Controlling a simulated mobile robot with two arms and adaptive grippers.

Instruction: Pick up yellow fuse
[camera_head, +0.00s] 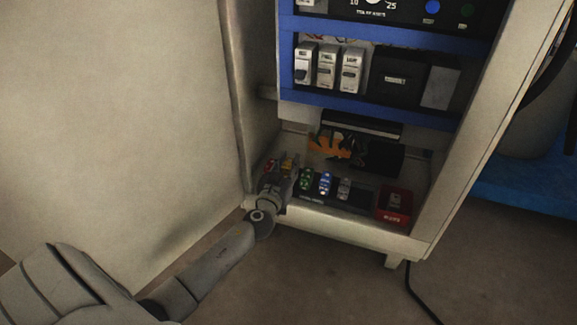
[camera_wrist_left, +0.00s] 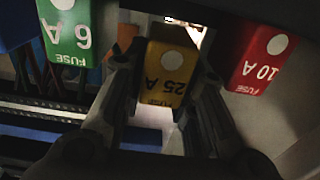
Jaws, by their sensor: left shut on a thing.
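The yellow fuse (camera_wrist_left: 168,72), marked 25 A, sits between the two fingers of my left gripper (camera_wrist_left: 166,95) in the left wrist view. The fingers are closed on its sides. In the head view, my left gripper (camera_head: 281,177) reaches into the bottom of the cabinet, and the yellow fuse (camera_head: 288,163) shows small and partly hidden by it. I cannot tell whether the fuse is clear of its holder. My right gripper is not in view.
A red 10 A fuse (camera_wrist_left: 263,62) and a green 6 A fuse (camera_wrist_left: 68,32) flank the yellow one closely. Blue (camera_head: 325,184) and grey (camera_head: 344,188) fuses follow along the row. A red bin (camera_head: 394,207) stands at right. The cabinet door (camera_head: 120,110) is at left.

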